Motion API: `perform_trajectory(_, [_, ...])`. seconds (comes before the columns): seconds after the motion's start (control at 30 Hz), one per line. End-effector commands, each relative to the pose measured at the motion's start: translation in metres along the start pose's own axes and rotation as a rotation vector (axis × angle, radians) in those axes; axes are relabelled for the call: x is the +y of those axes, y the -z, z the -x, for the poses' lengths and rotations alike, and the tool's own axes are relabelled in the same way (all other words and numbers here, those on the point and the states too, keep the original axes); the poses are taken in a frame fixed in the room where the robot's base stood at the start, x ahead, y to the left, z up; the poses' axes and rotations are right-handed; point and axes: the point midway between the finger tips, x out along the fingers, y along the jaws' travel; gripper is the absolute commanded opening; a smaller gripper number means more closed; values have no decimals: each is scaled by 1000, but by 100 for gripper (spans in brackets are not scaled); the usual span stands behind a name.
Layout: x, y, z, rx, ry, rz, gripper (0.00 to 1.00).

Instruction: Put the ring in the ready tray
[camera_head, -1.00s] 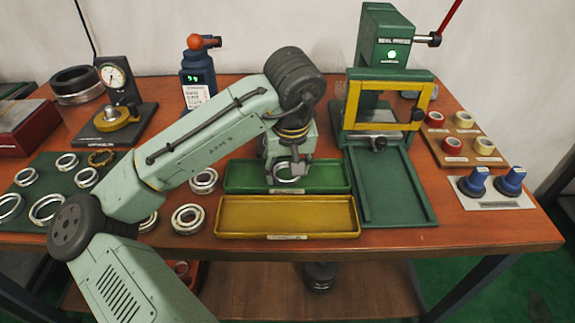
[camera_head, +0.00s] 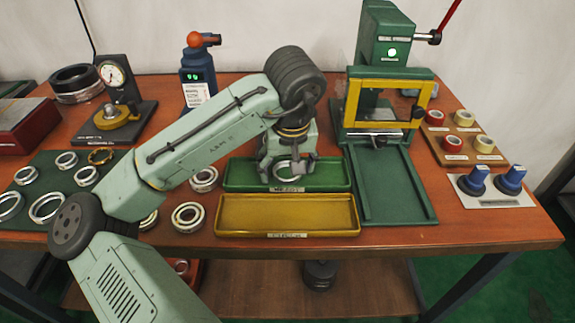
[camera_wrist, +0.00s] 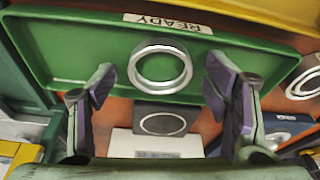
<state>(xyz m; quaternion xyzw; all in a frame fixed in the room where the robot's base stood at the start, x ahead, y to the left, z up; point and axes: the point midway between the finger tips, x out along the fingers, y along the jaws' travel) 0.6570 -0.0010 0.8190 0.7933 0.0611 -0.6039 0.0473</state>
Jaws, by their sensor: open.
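The ring (camera_wrist: 160,66) is a plain silver ring lying in the green ready tray (camera_wrist: 80,60), near its middle in the wrist view. The tray's label reads READY. In the head view the ring (camera_head: 284,169) shows partly between my fingers, inside the green tray (camera_head: 333,176). My gripper (camera_wrist: 158,92) is open, with one purple-padded finger on each side of the ring and apart from it. In the head view my gripper (camera_head: 287,171) is low over the tray, and its fingers hide part of the ring.
A yellow tray (camera_head: 287,202) stands in front of the green one. A green press (camera_head: 385,75) with a plate stands right. Loose bearings (camera_head: 188,217) lie left of the trays. A mat with several rings (camera_head: 75,157) and a dial gauge (camera_head: 112,75) are further left.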

Motion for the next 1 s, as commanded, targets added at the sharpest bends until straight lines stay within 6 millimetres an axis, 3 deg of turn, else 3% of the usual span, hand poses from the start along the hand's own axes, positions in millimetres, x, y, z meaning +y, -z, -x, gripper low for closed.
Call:
perform_trajectory(0.17, [1, 1, 21, 3, 0, -1, 70])
perform_trajectory(0.4, [-1, 2, 75, 5, 4, 0, 70])
perform_trajectory(0.6, [0, 1, 108, 3, 2, 1, 70])
perform_trajectory(0.8, [0, 1, 121, 1, 1, 0, 70])
perform_trajectory(1.0, [0, 0, 122, 1, 0, 0, 70])
